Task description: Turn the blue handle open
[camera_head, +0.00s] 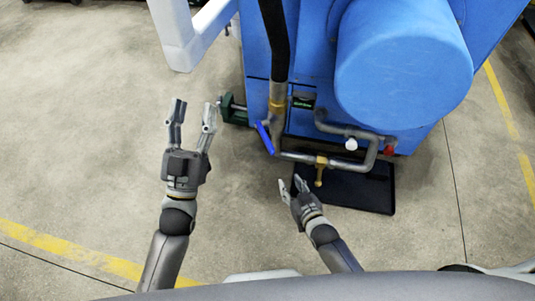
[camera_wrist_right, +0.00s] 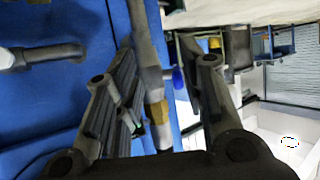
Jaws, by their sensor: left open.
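The blue handle (camera_head: 265,138) is a short, narrow lever beside the lower end of a vertical pipe on the blue machine (camera_head: 315,125). It slants in the head view. My right gripper (camera_head: 291,182) is open, with its fingers pointing up toward the pipework, below and right of the handle and apart from it. In the right wrist view, a pipe with a brass fitting (camera_wrist_right: 155,112) shows between the open fingers (camera_wrist_right: 165,70). A small blue piece (camera_wrist_right: 178,78) there may be the handle. My left gripper (camera_head: 194,108) is open and empty, left of the handle.
A horizontal pipe with a brass valve (camera_head: 321,165), a white knob (camera_head: 351,144) and a red part (camera_head: 389,150) runs right of the handle. A black tray (camera_head: 360,190) lies below. A dark green bracket (camera_head: 235,112) projects on the left. The floor at left is clear.

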